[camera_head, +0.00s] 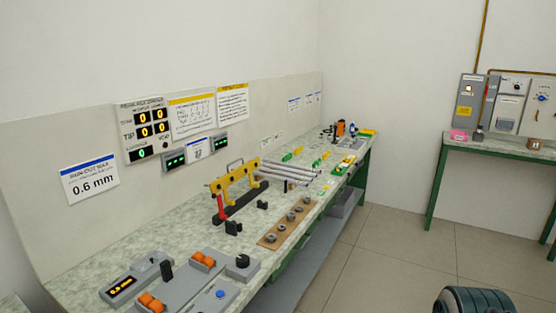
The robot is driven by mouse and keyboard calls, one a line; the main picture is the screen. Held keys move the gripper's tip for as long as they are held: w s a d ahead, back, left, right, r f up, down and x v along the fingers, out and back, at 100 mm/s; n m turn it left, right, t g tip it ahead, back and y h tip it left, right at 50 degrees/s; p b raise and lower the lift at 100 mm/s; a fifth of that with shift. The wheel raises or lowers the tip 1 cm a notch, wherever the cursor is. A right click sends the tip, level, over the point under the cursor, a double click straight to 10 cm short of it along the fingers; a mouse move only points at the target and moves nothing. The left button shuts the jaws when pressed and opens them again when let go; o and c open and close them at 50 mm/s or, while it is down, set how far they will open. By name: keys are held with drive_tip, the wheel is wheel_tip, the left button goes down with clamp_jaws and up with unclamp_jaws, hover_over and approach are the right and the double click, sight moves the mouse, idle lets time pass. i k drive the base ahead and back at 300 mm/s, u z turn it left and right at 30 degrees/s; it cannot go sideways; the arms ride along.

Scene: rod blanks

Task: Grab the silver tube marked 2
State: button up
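The marks on the tubes are too small to read, so I cannot tell which one is marked 2. My gripper is not in view.
The green-legged bench (84,243) runs along the left wall. A brown board with grey rings (286,224) lies in front of the rack. Grey fixtures with orange rollers (203,258) stand nearer. A second bench (501,145) stands at right. The floor (381,243) between is clear.

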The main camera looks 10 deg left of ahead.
sight(298, 182)
drive_tip(key=i, duration=1.3)
drive_tip(key=u, duration=0.95)
